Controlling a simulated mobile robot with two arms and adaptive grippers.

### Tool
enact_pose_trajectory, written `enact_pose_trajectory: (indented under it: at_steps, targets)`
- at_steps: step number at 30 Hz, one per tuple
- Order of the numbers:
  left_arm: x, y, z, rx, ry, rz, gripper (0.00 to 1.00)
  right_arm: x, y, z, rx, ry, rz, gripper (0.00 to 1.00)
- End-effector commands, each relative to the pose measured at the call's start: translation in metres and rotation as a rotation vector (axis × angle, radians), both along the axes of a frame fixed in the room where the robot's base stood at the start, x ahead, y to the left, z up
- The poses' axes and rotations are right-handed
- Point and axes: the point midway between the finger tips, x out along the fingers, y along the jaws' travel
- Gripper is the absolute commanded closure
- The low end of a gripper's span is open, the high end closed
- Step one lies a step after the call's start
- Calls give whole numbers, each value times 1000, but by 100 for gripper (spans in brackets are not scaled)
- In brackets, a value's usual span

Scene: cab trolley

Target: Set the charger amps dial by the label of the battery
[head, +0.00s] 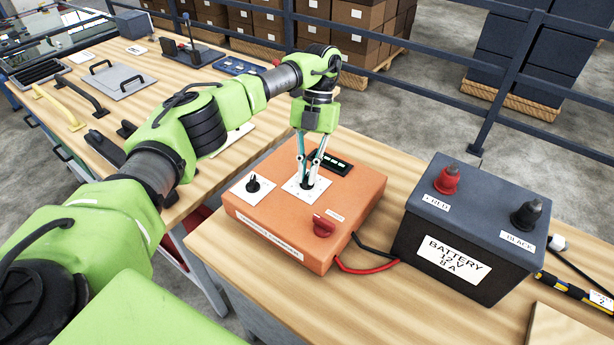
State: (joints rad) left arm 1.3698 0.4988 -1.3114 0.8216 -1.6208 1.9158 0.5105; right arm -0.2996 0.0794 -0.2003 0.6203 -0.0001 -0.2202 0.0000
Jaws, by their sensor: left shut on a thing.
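The orange charger (265,215) sits on the wooden bench. On its top are a black dial on a white plate (253,184) at left, a second dial on a white plate (296,184) in the middle, and a red knob (323,226) near the front. My left gripper (309,181) reaches down from above, shut on the middle dial; its fingers hide most of the dial and its markings. The dark battery (465,228) stands to the right, and its white label (453,260) reads "BATTERY 12 V 8 A". My right gripper is not in view.
A small dark display (330,163) sits on the charger behind the middle dial. Red and black cables (368,268) run from the charger toward the battery. A yellow and black tool (575,291) lies right of the battery. Handles and panels lie at the far left.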

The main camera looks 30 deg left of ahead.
Motion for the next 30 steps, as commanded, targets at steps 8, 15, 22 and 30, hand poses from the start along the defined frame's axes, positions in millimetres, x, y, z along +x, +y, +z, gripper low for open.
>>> enact_pose_trajectory:
  at_steps: [8, 15, 22, 30]
  targets:
    - [2, -2, 1, 2, -7, -266, 100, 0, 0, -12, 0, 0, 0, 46]
    - [2, -3, 1, 3, -8, -493, 100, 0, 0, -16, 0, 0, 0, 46]
    - [1, -4, 2, 4, -8, -713, 100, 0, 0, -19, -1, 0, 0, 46]
    - [0, -5, 2, 3, -7, -969, 100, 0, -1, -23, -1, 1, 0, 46]
